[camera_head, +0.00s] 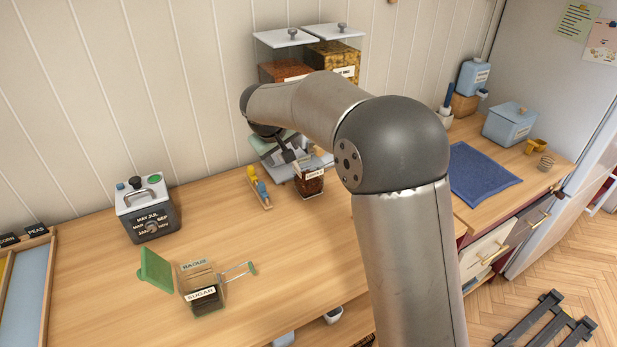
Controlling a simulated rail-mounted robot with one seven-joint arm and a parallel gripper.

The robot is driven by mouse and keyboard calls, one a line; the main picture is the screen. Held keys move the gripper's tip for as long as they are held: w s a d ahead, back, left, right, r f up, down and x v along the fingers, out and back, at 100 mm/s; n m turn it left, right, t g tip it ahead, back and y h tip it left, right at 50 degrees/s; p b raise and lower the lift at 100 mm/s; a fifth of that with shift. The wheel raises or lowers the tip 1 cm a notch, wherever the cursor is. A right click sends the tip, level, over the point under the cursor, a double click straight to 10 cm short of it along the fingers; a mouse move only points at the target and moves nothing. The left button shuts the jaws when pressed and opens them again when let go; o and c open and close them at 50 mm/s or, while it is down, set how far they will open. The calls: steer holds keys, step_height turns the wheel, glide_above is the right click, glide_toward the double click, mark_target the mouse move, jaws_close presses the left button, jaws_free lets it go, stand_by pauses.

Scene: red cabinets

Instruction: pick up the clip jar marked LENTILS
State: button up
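A small clear jar (309,187) with dark red-brown contents and a white label stands on the wooden counter beside my arm. Its label is too small to read surely, so I cannot tell if it says LENTILS. My gripper (288,150) is just behind and left of this jar, partly hidden by my arm; its opening and any contact do not show clearly. A second clear jar (207,299) at the front has a label reading SUGAR, a green lid (156,268) swung open on the left and a wire clip (238,271) sticking out on the right.
A grey scale-like object (272,152) is behind my gripper. Two tall canisters (335,60) stand by the wall. A blue mat (480,174) lies right. The counter's front middle is clear.

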steer(key=shift+w+d+f, duration=0.1)
steer(key=shift+w+f, duration=0.25)
steer(key=shift+f, duration=0.25)
jaws_close()
steer(key=shift+r, duration=0.2)
stand_by(0.8)
